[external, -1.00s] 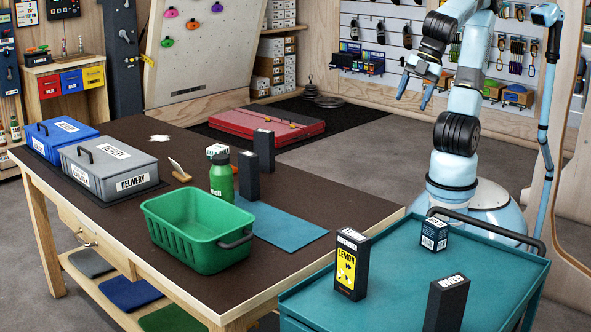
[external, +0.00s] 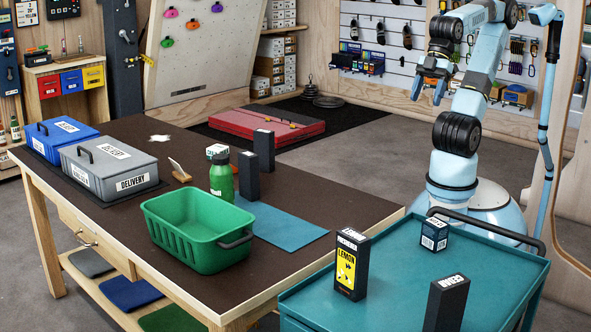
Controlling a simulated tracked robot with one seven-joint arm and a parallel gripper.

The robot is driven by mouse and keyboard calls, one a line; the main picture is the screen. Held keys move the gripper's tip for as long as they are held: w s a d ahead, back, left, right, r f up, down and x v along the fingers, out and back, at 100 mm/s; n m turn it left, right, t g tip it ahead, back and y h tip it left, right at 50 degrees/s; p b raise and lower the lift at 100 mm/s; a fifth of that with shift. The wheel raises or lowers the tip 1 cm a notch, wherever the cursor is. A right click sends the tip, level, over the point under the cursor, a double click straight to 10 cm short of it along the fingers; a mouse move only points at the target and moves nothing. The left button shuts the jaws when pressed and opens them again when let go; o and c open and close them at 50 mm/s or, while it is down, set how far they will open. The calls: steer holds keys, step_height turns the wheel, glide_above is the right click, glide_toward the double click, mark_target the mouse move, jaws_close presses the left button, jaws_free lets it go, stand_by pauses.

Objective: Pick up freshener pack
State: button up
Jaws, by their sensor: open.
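A tall black box with a yellow LEMON label (external: 346,268) stands upright on the teal cart (external: 400,268); it looks like the freshener pack, though no label in view names it so. A small dark blue box (external: 434,235) stands behind it to the right on the cart. Another tall black box (external: 446,304) stands at the cart's front right, its front face dark. My gripper (external: 428,92) is open and empty, pointing down, high above and behind the cart, well apart from all the boxes.
The brown table (external: 300,190) holds a green basket (external: 196,235), a green bottle (external: 221,180), two dark upright boxes (external: 248,174) and lidded grey (external: 110,170) and blue (external: 62,135) bins. A raised handle rail (external: 485,226) runs along the cart's far side. The cart's middle is clear.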

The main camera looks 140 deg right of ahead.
steer(key=w+d+f+m+t, duration=0.1)
steer(key=w+d+f+m, duration=0.15)
steer(key=w, duration=0.65)
steer(key=w+d+f+m+t+h, duration=0.3)
steer(key=w+d+f+m, duration=0.15)
steer(key=w+d, duration=0.7)
steer(key=m+g+h, duration=0.6)
steer(key=m+h, duration=0.3)
steer(key=h, duration=0.6)
glide_toward(260, 140)
steer(key=x, duration=0.3)
steer(key=s+x, duration=0.1)
steer(key=x, duration=0.7)
steer(key=shift+s+d+f, duration=0.3)
steer(key=shift+d+f, duration=0.05)
steer(key=shift+f, duration=0.05)
steer(key=c, duration=1.1)
